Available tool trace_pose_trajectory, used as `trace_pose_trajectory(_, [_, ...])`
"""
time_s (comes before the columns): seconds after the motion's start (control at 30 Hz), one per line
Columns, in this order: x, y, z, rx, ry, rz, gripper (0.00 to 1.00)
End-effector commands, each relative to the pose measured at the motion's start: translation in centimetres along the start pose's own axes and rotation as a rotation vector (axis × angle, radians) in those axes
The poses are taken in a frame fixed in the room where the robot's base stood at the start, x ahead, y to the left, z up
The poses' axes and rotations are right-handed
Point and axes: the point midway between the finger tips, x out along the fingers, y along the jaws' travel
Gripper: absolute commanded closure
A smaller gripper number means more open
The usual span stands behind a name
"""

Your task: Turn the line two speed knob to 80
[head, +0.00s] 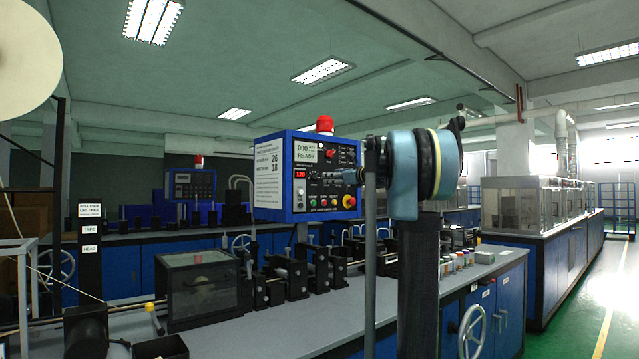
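A blue control box (280,150) with a red beacon (325,124) on top stands over the bench at the middle of the view. Its dark front panel has a small screen reading READY (306,152), a red digit display that seems to read 120 (300,174), and several coloured buttons below. The speed knob cannot be made out, and I cannot tell whether the gripper touches anything.
The grey bench top (255,334) runs below the box, with a dark clear-sided case (200,290) and several black roller blocks on it. A second control box (192,184) stands farther back at left. Glass-sided cabinets (520,208) stand at right, beside a clear green floor aisle.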

Motion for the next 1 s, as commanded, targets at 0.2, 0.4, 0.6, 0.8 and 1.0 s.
trace_pose_trajectory(0.2, [4.0, 0.1, 0.0, -0.001, -0.001, 0.003, 0.51])
trace_pose_trajectory(0.4, [7.2, 0.1, 0.0, -0.001, 0.0, 0.003, 0.51])
trace_pose_trajectory(0.6, [9.2, 0.1, 0.0, -0.001, 0.0, 0.002, 0.51])
trace_pose_trajectory(0.8, [9.8, 0.1, 0.0, -0.001, 0.0, 0.001, 0.51])
trace_pose_trajectory(1.0, [9.8, 0.1, 0.0, -0.001, 0.0, 0.001, 0.51])
